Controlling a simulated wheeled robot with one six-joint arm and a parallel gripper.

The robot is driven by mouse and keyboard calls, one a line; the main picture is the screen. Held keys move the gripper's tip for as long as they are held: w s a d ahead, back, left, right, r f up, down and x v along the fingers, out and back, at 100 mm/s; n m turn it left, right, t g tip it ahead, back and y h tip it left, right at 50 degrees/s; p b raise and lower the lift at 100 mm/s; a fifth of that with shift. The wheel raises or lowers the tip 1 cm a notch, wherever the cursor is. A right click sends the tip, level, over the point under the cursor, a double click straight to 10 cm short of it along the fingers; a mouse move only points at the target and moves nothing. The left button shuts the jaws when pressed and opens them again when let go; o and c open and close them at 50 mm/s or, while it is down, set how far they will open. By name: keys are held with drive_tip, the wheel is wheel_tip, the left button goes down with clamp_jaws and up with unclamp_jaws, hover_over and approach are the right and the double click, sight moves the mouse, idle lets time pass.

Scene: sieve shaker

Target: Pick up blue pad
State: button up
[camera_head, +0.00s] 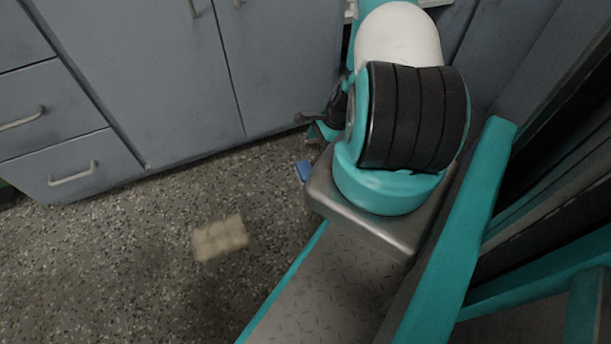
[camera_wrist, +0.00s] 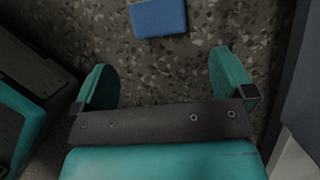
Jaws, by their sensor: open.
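The blue pad (camera_wrist: 158,18) lies flat on the speckled floor, at the top of the wrist view, partly cut off by the picture's edge. In the head view the blue pad (camera_head: 304,170) shows as a small patch beside my base, partly hidden. My gripper (camera_wrist: 165,75) is open and empty, with its two teal fingers spread apart. The pad is beyond the fingertips, roughly in line with the gap between them, and not touched. In the head view my gripper (camera_head: 325,122) is mostly hidden behind my arm.
A beige pad-like block (camera_head: 220,238) lies on the floor to the left. Grey cabinets (camera_head: 160,75) with drawers (camera_head: 60,165) stand along the back, close to my gripper. The floor (camera_head: 120,270) at the left is clear.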

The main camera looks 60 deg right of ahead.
sight(302, 168)
drive_tip(key=b+x, duration=0.3)
drive_tip(key=x, duration=0.3)
drive_tip(key=shift+f, duration=0.2)
drive_tip(key=b+x, duration=0.4)
drive_tip(key=x, duration=0.1)
drive_tip(key=shift+a, duration=0.2)
drive_tip(key=shift+c, duration=0.5)
drive_tip(key=c, duration=0.5)
